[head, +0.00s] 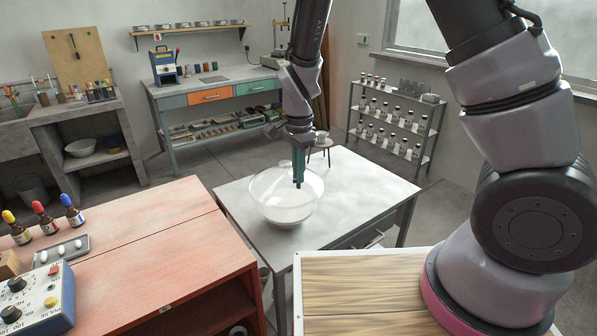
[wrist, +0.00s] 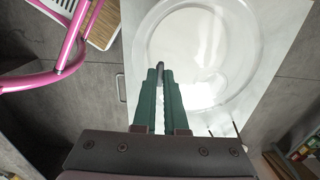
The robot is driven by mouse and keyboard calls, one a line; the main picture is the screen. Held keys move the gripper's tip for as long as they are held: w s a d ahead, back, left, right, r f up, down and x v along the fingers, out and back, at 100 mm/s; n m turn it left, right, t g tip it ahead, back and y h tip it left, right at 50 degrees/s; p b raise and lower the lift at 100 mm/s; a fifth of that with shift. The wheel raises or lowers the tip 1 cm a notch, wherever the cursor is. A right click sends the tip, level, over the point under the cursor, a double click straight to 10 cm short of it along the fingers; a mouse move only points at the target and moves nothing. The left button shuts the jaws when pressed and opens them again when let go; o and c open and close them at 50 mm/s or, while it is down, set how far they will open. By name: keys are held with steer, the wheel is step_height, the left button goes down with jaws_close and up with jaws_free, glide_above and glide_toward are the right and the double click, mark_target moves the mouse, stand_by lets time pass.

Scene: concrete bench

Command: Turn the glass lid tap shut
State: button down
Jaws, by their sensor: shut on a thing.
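A round clear glass vessel with its glass lid (head: 268,186) stands on the grey table (head: 355,180). In the wrist view the wide clear glass lid (wrist: 225,45) fills the upper right, seen from above. In the wrist view the green fingers of my gripper (wrist: 160,80) are close together around a small dark tip, the tap (wrist: 160,66). The fingers hide most of the tap, so its turn angle cannot be told.
A red-brown bench (head: 130,240) with dropper bottles (head: 40,217) and a blue control box (head: 38,298) is at the left. The table's right side is clear.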

steer(key=c, duration=1)
jaws_free()
steer(key=shift+o, duration=0.2)
step_height(320, 180, up, 11)
steer(key=shift+f, duration=0.1)
